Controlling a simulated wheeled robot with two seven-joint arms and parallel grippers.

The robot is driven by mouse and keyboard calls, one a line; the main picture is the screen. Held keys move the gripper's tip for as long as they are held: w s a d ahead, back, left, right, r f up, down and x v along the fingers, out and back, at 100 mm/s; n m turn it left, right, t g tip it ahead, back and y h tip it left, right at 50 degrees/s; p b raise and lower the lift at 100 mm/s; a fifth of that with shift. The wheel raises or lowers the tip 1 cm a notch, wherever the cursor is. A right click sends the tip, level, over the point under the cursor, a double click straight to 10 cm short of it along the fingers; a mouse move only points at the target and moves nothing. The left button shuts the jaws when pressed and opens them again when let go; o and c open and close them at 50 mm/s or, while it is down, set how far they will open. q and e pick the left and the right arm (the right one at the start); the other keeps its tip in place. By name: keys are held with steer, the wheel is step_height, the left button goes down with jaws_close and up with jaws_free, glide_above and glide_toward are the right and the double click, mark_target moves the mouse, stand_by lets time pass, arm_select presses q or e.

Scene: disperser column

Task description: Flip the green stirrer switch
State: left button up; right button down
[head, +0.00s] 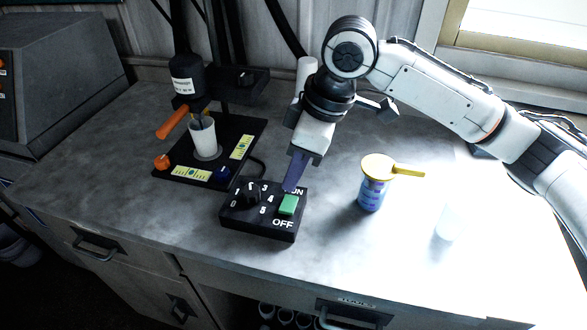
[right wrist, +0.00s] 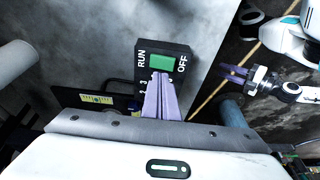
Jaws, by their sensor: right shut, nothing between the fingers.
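The green switch (head: 288,204) sits on the black control box (head: 258,226), between the upper label, partly hidden and ending in "N", and the OFF label. In the right wrist view the green switch (right wrist: 161,63) lies between RUN and OFF. My right gripper (head: 289,188) is shut and empty, its purple fingers pointing down at the RUN side of the switch. In the right wrist view its fingertips (right wrist: 161,76) overlap the switch's edge; I cannot tell whether they touch. My left gripper (right wrist: 236,74) shows at the right of the right wrist view, its purple fingers apart.
A black dial (head: 249,191) is on the same box, left of the switch. The stirrer stand (head: 228,130) with a white cup (head: 203,136) is behind it. A blue can with a yellow lid (head: 374,187) and a clear glass (head: 450,222) stand to the right. The front counter is clear.

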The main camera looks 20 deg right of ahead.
arm_select(q)
steer(key=shift+s+d+r, duration=0.1)
steer(key=shift+s+r, duration=0.1)
steer(key=shift+r, duration=0.25)
arm_select(e)
steer(key=w+v, duration=0.1)
steer(key=v, duration=0.9)
steer(key=shift+d+r, duration=0.25)
